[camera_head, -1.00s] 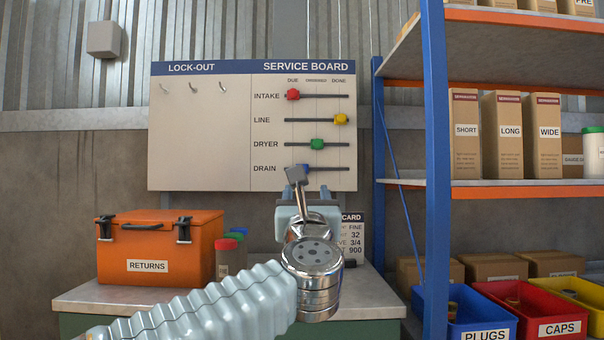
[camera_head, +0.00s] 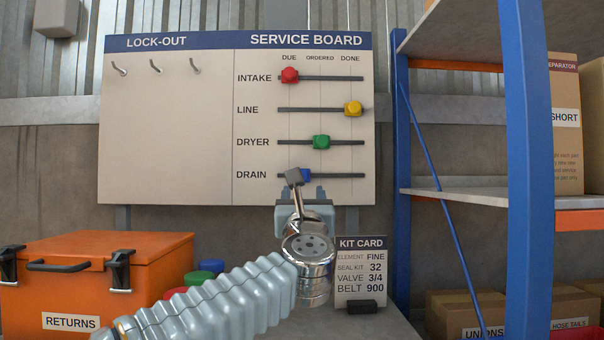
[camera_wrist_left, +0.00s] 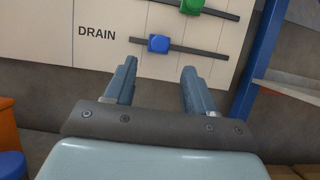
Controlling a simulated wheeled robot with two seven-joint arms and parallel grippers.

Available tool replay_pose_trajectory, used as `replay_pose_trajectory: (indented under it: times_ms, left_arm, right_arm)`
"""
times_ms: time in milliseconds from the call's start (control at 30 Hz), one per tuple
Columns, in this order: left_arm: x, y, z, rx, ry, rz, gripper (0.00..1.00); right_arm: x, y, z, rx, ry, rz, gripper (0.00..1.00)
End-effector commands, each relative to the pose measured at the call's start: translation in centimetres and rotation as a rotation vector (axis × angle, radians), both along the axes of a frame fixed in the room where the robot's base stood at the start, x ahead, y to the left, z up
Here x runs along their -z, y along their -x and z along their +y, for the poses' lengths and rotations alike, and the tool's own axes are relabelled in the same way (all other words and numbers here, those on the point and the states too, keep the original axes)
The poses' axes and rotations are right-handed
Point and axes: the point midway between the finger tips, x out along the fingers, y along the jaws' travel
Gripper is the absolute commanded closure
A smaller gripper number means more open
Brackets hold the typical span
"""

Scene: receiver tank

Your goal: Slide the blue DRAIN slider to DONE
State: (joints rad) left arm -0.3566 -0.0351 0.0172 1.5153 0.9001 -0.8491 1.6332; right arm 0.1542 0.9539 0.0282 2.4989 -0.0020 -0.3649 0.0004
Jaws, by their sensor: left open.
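The blue DRAIN slider (camera_head: 306,175) sits on the lowest rail of the service board (camera_head: 165,130), left of the rail's middle, between the DUE and ORDERED lines. In the head view my wrist hides part of it. In the left wrist view the blue slider (camera_wrist_left: 158,44) shows whole, beyond the fingertips and between them. My left gripper (camera_head: 302,190) is open and empty, just below the DRAIN rail in the head view. Its two fingers also show in the left wrist view (camera_wrist_left: 160,67), apart from the slider. My right gripper is not in view.
Red (camera_head: 289,75), yellow (camera_head: 353,108) and green (camera_head: 321,142) sliders sit on the rails above. A kit card (camera_head: 361,262) stands below the board. An orange RETURNS box (camera_head: 100,280) is at left. A blue shelf post (camera_head: 530,180) stands at right.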

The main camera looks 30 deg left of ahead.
Motion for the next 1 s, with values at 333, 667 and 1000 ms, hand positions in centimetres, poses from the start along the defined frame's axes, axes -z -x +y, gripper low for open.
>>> replay_pose_trajectory:
  times_ms: [333, 667, 1000]
  left_arm:
    - [-3.2, -5.9, 3.6, -0.001, 0.0, 0.001, 0.45]
    - [-3.6, -7.3, 4.5, -0.001, 0.0, 0.0, 0.45]
    - [-3.5, -7.3, 4.5, 0.0, 0.0, 0.0, 0.73]
  right_arm:
    - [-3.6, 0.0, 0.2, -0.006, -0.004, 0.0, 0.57]
    - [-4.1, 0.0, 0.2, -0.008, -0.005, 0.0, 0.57]
    - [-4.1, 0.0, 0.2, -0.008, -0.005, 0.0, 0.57]
